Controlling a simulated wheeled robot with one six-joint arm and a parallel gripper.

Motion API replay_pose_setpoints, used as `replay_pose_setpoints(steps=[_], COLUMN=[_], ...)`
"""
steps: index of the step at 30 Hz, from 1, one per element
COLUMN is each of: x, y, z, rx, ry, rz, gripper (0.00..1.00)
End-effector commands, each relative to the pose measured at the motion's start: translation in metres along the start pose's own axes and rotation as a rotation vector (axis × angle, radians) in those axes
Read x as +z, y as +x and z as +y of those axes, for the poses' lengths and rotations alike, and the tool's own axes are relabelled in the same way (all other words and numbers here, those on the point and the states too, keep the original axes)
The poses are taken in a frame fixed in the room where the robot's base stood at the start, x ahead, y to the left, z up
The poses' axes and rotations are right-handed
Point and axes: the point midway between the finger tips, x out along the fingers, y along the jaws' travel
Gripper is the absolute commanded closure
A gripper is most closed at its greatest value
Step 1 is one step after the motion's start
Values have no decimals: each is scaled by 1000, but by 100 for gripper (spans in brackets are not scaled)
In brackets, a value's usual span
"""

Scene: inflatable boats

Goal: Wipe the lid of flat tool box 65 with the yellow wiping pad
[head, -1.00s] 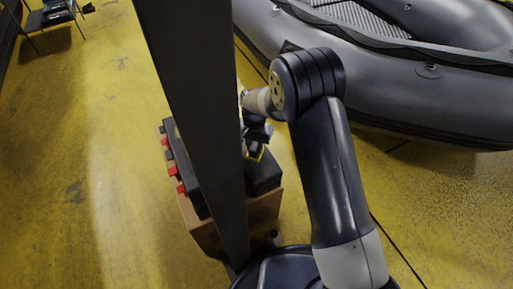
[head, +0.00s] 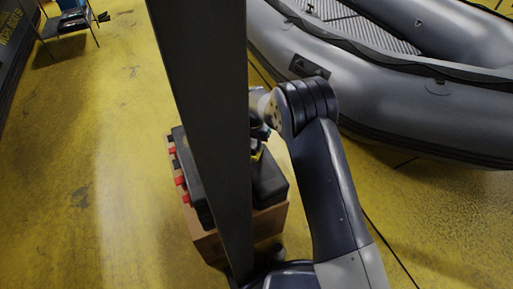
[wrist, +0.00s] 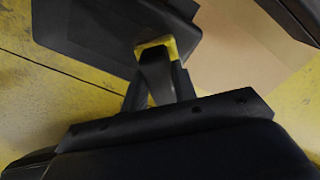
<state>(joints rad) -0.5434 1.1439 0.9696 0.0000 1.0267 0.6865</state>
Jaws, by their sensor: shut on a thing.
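A dark tool box (head: 268,183) with a flat lid sits on a brown box-like stand. I cannot read a number on it, and my column hides much of it. My gripper (wrist: 160,72) is shut on the yellow wiping pad (wrist: 168,45), mostly hidden by the fingers. A sliver of the pad also shows in the head view (head: 257,155), over the dark box. In the wrist view the pad lies at the edge of a dark box surface (wrist: 85,25). I cannot tell whether it touches that surface.
The brown stand (head: 212,243) also bears dark cases with red latches (head: 182,182) at the left. A large grey inflatable boat (head: 400,95) lies close behind at the right. A chair (head: 70,24) stands far left. Yellow floor at the left is clear.

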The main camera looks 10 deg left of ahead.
Motion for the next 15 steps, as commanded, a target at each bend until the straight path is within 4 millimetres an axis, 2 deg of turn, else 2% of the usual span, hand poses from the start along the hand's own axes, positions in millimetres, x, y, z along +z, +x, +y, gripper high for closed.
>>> replay_pose_setpoints(steps=[7,15], x=[1,16], y=[-1,-1], z=[0,17], rx=[2,1], ry=[0,0], rz=[-2,-2], gripper=[91,91])
